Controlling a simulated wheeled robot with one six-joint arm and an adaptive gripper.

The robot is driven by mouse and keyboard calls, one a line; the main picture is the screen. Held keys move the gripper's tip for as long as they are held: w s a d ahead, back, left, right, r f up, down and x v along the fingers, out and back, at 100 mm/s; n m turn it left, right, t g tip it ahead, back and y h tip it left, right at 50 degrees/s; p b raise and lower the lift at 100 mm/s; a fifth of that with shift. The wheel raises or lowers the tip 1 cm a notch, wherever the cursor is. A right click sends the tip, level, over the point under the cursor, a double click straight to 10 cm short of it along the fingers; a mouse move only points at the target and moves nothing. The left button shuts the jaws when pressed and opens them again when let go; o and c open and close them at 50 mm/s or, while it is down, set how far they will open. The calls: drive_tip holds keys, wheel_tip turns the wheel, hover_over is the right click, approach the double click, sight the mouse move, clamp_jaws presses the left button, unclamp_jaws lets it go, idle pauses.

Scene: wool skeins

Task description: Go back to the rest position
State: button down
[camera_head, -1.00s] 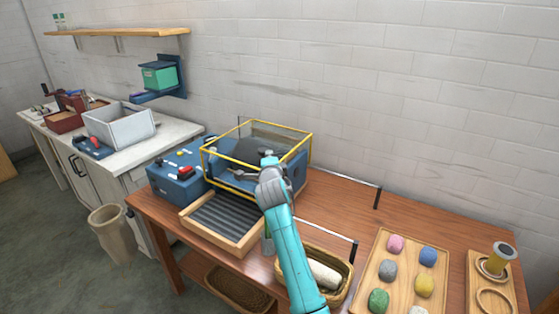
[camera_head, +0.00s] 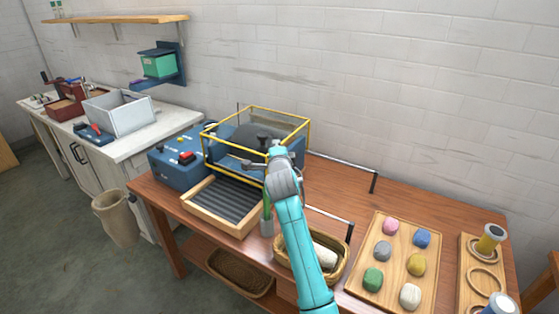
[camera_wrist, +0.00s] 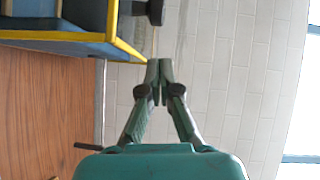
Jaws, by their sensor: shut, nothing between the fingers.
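My gripper (camera_wrist: 159,70) is shut and empty in the wrist view, its fingertips together against the pale brick wall. In the head view my teal arm reaches over the wooden table (camera_head: 340,193), and its end is in front of the yellow-framed machine (camera_head: 304,133). The fingers are small there and hard to make out. The machine's yellow frame also shows at the upper left of the wrist view (camera_wrist: 111,20). Several coloured wool skeins, one of them pink (camera_head: 391,226), lie on a wooden tray (camera_head: 357,281) at the right.
A ribbed wooden-framed tray (camera_head: 206,212) and a blue box (camera_head: 178,175) are left of my arm. A wicker basket (camera_head: 339,272) with a pale skein is close beside it. A spool holder (camera_head: 466,270) stands at far right. Table behind the skein tray is clear.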

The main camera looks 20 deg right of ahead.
drive_tip(key=f+v, duration=0.1)
drive_tip(key=v, duration=0.7)
drive_tip(key=s+a+f+n+y, duration=0.2)
drive_tip(key=s+f+n, duration=0.3)
drive_tip(key=s+f, duration=0.85)
drive_tip(key=s+a+f+n+y, duration=0.15)
drive_tip(key=s+f+n, duration=0.45)
drive_tip(key=s+f, duration=0.7)
drive_tip(key=s+a+r+n+g, duration=0.15)
drive_tip(key=s+n, duration=0.35)
drive_tip(key=s, duration=1.7)
drive_tip(key=s+a+r+n+y, duration=0.1)
drive_tip(key=s+r+n, duration=0.3)
drive_tip(key=s, duration=1)
wheel_tip(320, 180, up, 3)
drive_tip(key=shift+r, duration=0.1)
drive_tip(key=shift+s, duration=0.1)
